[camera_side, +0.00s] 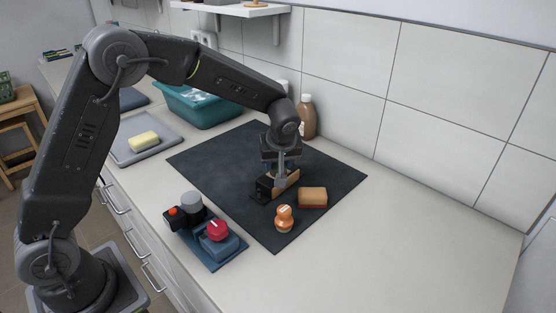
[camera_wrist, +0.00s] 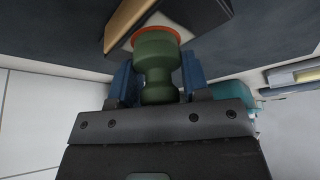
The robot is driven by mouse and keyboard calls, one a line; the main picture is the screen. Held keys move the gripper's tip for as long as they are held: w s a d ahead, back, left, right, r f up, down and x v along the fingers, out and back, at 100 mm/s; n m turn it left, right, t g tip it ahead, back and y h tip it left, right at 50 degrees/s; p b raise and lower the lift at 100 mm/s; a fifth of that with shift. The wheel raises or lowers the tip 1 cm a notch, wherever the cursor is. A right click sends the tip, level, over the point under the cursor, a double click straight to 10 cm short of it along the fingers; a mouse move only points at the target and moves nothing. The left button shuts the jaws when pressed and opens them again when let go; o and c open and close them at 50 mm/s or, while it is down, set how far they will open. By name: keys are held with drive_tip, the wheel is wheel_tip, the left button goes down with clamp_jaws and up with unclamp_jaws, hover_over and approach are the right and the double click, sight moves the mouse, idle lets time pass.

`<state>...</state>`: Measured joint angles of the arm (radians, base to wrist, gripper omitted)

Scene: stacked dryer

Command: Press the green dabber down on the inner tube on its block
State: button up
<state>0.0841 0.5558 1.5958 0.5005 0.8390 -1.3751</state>
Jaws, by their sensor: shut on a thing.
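My gripper (camera_side: 280,178) points down over the dark mat. In the wrist view its blue fingers (camera_wrist: 155,85) are shut on the green dabber (camera_wrist: 157,62), around its narrow neck. The dabber's far end has an orange-red rim and is at a tan and black block (camera_wrist: 185,14). I cannot tell whether they touch. In the side view this block (camera_side: 264,188) stands on the mat right under my gripper, which hides the dabber. The inner tube cannot be made out in either view.
An orange dabber-like piece (camera_side: 284,219) and a tan-orange block (camera_side: 313,197) stand close by on the mat (camera_side: 225,160). A blue tray (camera_side: 231,258) with a red-topped pad lies left. A brown bottle (camera_side: 306,117) and teal basin (camera_side: 207,113) stand behind. The right counter is clear.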

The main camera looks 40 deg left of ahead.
idle(0.4)
drive_tip(key=shift+r, duration=3.45)
